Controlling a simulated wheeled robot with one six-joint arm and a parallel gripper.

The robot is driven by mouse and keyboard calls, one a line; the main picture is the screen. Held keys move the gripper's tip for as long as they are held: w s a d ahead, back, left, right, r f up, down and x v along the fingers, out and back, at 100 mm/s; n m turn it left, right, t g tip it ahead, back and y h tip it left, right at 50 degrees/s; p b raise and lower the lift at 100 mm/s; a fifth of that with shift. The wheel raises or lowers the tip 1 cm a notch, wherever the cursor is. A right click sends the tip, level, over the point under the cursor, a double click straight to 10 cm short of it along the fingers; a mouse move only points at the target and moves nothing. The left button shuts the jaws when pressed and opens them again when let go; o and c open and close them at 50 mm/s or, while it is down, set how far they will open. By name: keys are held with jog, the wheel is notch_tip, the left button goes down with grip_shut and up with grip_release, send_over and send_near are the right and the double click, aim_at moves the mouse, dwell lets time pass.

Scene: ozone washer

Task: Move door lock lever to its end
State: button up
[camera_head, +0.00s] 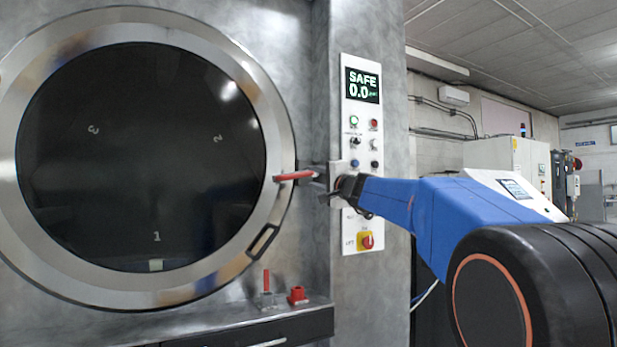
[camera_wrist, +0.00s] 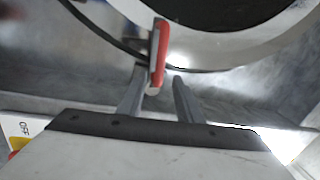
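The door lock lever has a red handle (camera_head: 293,176) that lies nearly level across the right rim of the round door (camera_head: 280,120) in the head view. In the wrist view the red handle (camera_wrist: 160,52) points up the picture, with its pale base end at the gripper's fingers. My gripper (camera_wrist: 160,85) is open, its two grey fingers apart. The lever's base end is close to the left finger, with a gap to the right finger; whether it touches is unclear. In the head view my gripper (camera_head: 322,185) is by the lever's right end, partly hidden by dark wrist parts.
The control panel (camera_head: 361,235) stands right beside my wrist, with buttons, a red-and-yellow switch (camera_head: 366,241) and a display (camera_head: 362,85) reading SAFE 0.0. Below the door, a ledge (camera_head: 235,327) bears a red-handled item (camera_head: 266,281) and a red block (camera_head: 297,295).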

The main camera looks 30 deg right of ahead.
jog(key=v, duration=1)
jog(key=shift+s, duration=0.25)
jog(key=shift+f, duration=0.1)
jog(key=s+a+f+n+g+y, duration=0.2)
jog(key=s+a+f+n+g, duration=0.4)
jog(key=a+f, duration=0.6)
jog(key=s+a+f+n+g+y, duration=0.3)
jog(key=s+a+f, duration=0.5)
jog(key=f, duration=0.7)
jog(key=s+d+f+n+g+h, duration=0.3)
jog(key=s+f+n+g+h, duration=0.3)
jog(key=s+f, duration=1.5)
notch_tip(320, 180, down, 3)
jog(key=shift+f, duration=0.2)
